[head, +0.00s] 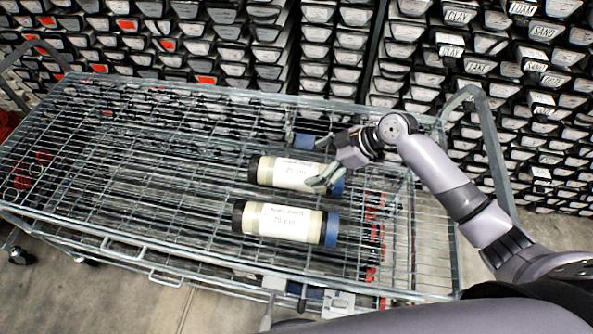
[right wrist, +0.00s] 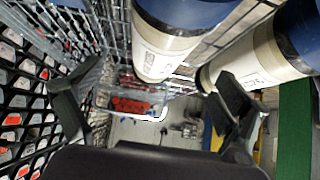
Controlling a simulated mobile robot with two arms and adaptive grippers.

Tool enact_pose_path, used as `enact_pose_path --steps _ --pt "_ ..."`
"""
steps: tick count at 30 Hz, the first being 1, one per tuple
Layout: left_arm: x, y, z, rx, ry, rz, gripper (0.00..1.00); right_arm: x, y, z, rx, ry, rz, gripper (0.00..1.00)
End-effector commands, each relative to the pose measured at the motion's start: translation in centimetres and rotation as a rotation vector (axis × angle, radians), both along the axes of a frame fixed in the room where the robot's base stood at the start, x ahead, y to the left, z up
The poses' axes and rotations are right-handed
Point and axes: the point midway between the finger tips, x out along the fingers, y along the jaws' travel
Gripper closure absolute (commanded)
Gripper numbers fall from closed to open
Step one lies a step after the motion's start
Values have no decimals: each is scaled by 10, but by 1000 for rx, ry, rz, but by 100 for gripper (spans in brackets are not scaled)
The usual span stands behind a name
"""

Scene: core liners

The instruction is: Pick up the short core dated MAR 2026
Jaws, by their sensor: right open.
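Two short white cores with dark left ends and blue right ends lie side by side on the wire cart. The far core (head: 283,172) has a label whose date is too blurred to read. The near core (head: 278,220) has a similar label, also not surely readable. My right gripper (head: 326,182) is open over the blue end of the far core and hides part of it. In the right wrist view its spread fingers (right wrist: 155,110) show below one core (right wrist: 160,50), with the other core (right wrist: 250,65) to the right; nothing is held. My left gripper is not in view.
The wire cart (head: 110,215) has raised metal rims and a tall handle (head: 490,135) at right. A blue piece (head: 304,140) is behind the far core. Shelves of stacked trays (head: 270,55) stand close behind. The cart's left half is clear.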

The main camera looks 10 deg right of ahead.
Motion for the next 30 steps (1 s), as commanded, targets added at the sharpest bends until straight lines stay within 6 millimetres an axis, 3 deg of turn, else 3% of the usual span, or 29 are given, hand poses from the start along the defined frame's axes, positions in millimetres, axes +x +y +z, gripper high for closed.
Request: enact_pose_path --steps 8,18,26,30 --pt "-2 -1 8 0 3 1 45 5 13 -15 0 1 -1 6" --pt "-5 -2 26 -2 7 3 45 16 38 -50 1 0 -1 6" --pt "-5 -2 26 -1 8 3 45 16 39 -54 -2 -2 -1 6" --pt "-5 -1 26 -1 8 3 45 16 39 -54 -1 -1 -1 13"
